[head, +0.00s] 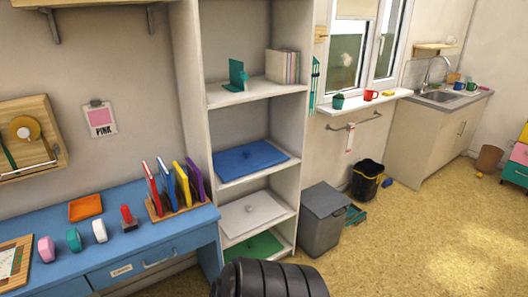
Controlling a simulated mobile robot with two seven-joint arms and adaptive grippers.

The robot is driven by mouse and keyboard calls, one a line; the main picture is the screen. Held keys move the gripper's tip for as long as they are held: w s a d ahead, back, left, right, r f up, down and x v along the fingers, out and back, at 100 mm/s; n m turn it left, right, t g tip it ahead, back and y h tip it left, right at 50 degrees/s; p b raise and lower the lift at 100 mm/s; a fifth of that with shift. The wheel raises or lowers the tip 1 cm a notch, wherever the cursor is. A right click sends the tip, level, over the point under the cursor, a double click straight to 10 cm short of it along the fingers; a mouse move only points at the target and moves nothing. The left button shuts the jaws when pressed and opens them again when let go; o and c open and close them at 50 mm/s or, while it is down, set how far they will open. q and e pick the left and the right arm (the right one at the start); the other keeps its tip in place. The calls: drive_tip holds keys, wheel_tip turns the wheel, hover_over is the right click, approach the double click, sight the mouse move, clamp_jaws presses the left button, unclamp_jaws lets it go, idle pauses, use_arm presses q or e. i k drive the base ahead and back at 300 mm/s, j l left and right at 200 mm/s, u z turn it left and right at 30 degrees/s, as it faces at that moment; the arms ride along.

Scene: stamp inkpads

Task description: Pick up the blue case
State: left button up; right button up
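The blue case (252,159) is a flat, wide blue box. It lies flat on the middle shelf of a tall white shelf unit, near the front edge. Its whole top shows and nothing covers it. Neither of my grippers is in view, so I cannot tell whether they are open or shut.
Below the blue case, the shelf unit (190,100) holds a white case (252,212) and a green case (255,247). A grey lidded bin (322,222) stands right of it. A blue desk (150,240) with stamps and upright folders stands left. Open floor (430,245) lies right.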

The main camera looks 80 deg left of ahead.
sight(165, 174)
drive_tip(key=k+u, duration=0.1)
drive_tip(key=u, duration=3.4)
